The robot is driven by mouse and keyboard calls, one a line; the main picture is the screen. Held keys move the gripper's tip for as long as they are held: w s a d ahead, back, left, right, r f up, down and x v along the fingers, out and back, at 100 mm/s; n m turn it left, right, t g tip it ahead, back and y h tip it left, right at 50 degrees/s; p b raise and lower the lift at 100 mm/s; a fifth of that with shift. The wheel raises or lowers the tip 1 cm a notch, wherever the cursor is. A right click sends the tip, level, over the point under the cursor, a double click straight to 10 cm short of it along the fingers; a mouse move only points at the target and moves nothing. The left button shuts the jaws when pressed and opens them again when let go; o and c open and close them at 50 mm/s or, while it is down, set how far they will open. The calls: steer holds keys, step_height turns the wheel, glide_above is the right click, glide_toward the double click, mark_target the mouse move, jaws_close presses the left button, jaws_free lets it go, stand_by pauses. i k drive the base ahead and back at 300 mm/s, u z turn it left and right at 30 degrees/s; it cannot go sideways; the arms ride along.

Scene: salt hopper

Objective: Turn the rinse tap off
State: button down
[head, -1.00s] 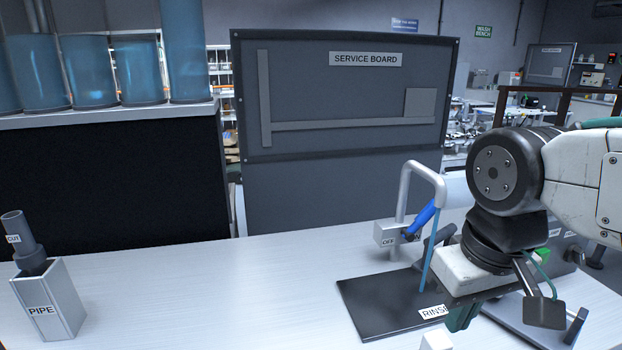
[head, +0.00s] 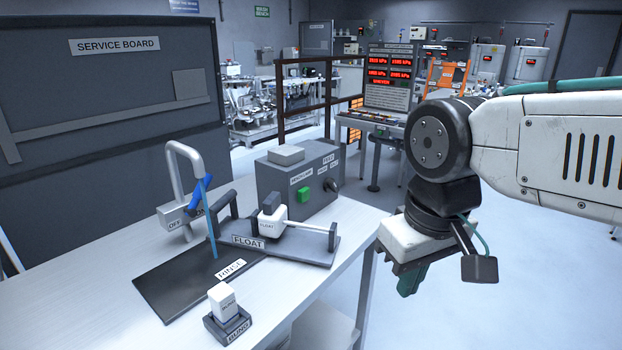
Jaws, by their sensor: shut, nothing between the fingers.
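The rinse tap (head: 178,170) is a grey bent pipe rising from a small block at the back of the table. Its blue lever (head: 201,190) slants up to the right, beside the OFF label (head: 174,226); a label behind the lever is partly hidden. A thin blue stream of water (head: 212,232) runs from the spout down to the dark RINSE mat (head: 190,282). My gripper (head: 408,284), with green fingers, points down beyond the table's right edge, well right of the tap. It is shut and empty, touching nothing.
A FLOAT stand (head: 310,247) and a grey control box (head: 318,165) with a green button stand right of the tap. The service board (head: 120,100) rises behind the table. Open floor lies right.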

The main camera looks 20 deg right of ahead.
mark_target(189, 211)
steer(key=z, duration=0.45)
steer(key=k, duration=0.65)
steer(key=z, duration=0.8)
steer(key=i, duration=0.9)
steer(key=u, duration=0.45)
steer(key=i, duration=0.6)
steer(key=u, duration=1.25)
steer(key=i, duration=0.5)
steer(key=u, duration=0.5)
